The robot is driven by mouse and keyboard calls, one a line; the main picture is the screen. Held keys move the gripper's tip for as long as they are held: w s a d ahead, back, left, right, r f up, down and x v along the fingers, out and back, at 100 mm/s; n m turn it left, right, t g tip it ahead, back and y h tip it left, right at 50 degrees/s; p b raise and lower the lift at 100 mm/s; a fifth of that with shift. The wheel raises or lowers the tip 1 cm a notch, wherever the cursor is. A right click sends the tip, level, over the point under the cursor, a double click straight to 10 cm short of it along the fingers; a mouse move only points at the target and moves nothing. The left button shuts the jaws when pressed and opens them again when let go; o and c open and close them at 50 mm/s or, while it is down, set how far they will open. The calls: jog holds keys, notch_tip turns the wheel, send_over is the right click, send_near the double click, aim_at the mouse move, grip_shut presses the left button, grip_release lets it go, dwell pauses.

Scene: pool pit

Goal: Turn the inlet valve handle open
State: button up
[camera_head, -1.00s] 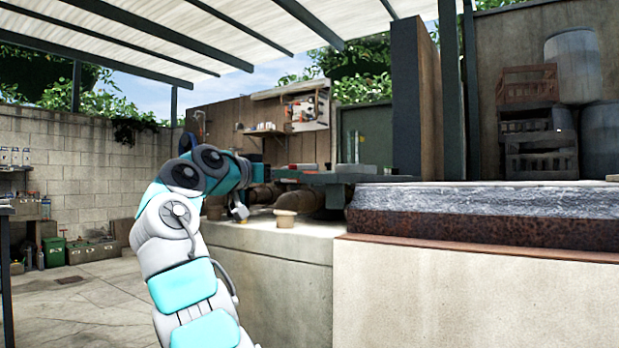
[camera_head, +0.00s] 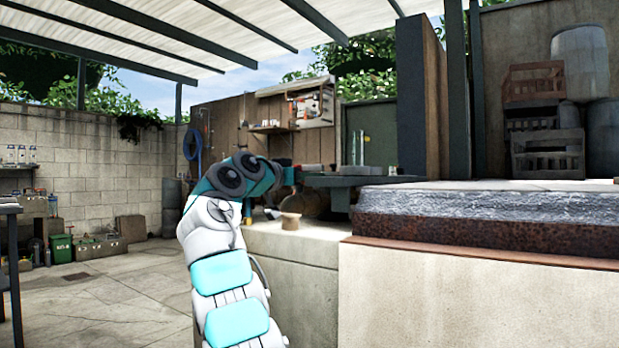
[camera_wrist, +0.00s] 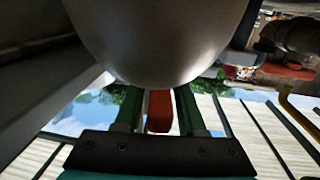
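In the wrist view a red-orange bar, seemingly the inlet valve handle (camera_wrist: 159,108), lies between the two green fingers of my gripper (camera_wrist: 159,118). One finger is on each side, very close to the bar. I cannot tell whether they press on it. A large rounded grey metal body (camera_wrist: 160,40) fills the upper middle of the wrist view and hides the far end of the bar. In the head view my arm reaches to the ledge by the pipes, and my gripper's fingers cannot be made out there.
A concrete ledge (camera_head: 290,250) with a small tan pot (camera_head: 291,221) stands below my wrist. A stone-topped block (camera_head: 480,208) is at the right. Open paved floor (camera_head: 120,300) lies at the left, with a green bin (camera_head: 61,248) by the wall.

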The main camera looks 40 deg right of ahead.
grip_shut()
jog(key=shift+f+n+t+b, duration=0.25)
jog(key=shift+t+b, duration=0.25)
jog(key=shift+b, duration=0.45)
jog(key=shift+r+n+t+b, duration=0.25)
jog(key=shift+n+t+b, duration=0.2)
jog(key=shift+t, duration=0.15)
jog(key=shift+o, duration=1.5)
grip_release()
jog(key=shift+a, duration=0.15)
